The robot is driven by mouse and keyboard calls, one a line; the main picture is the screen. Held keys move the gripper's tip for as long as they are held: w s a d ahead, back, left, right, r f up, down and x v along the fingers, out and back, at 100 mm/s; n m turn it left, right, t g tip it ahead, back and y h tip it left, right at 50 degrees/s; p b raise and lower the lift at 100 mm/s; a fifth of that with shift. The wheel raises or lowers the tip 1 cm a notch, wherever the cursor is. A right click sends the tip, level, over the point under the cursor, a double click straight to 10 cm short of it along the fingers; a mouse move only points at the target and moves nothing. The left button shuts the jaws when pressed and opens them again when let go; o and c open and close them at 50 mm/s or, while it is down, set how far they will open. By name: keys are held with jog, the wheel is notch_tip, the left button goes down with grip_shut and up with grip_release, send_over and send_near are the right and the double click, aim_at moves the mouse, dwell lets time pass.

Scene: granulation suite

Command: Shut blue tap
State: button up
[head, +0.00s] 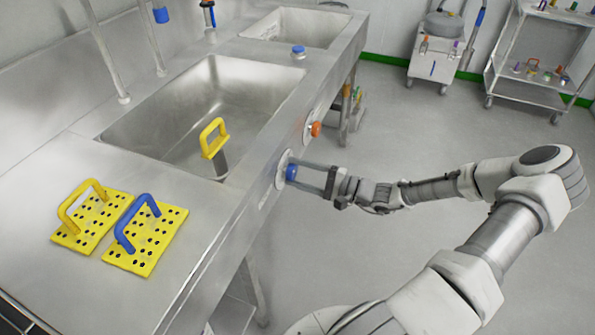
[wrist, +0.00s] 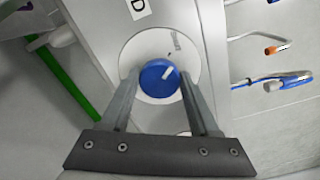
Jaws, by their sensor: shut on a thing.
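The blue tap (head: 291,172) is a round knob on a pale disc on the front face of the steel sink unit. In the wrist view the blue tap (wrist: 160,78) has a white pointer mark slanting up to the right. My gripper (head: 296,172) reaches it from the right, and in the wrist view the two fingers of my gripper (wrist: 160,84) lie on either side of the knob, shut on it. Some lettering shows on the disc above the knob; it is too small to read surely.
An orange tap (head: 315,129) sits farther along the same front face. The sink basin (head: 140,130) holds a yellow-handled tool (head: 213,138). Two yellow perforated plates (head: 165,225) with handles lie on the counter. A cart (head: 540,60) stands at the back right. The floor is open to the right.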

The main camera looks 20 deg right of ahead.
jog(key=shift+n, duration=0.6)
jog(key=o, duration=1.4)
jog(key=p+v, duration=0.2)
jog(key=v, duration=1.5)
jog(key=shift+s+d+r, duration=0.1)
jog(key=shift+s+d, duration=0.05)
jog(key=shift+s, duration=0.05)
